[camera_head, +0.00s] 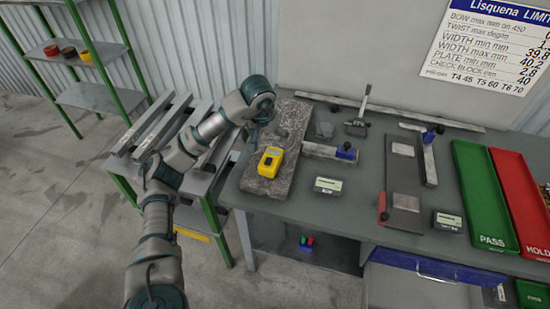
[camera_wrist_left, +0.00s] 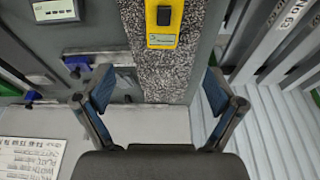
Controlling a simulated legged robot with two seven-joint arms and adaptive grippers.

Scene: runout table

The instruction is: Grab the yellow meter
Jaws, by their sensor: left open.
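The yellow meter (camera_head: 270,161) lies on a speckled grey stone slab (camera_head: 283,183) at the left end of the table. It has a dark display or panel on its face. In the left wrist view the yellow meter (camera_wrist_left: 163,24) is at the top middle, cut by the frame's edge, on the slab. My left gripper (camera_head: 262,125) is over the far part of the slab, behind the meter, its fingers hardly visible there. In the left wrist view the left gripper (camera_wrist_left: 152,88) is open and empty, its fingers apart from the meter. My right gripper is not in view.
The grey table (camera_head: 330,225) holds small display boxes (camera_head: 328,186), clamps, a flat plate (camera_head: 403,175), a green PASS tray (camera_head: 480,190) and a red HOLD tray (camera_head: 522,200). A wall stands behind. A green-legged rack (camera_head: 205,165) stands left of the table.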

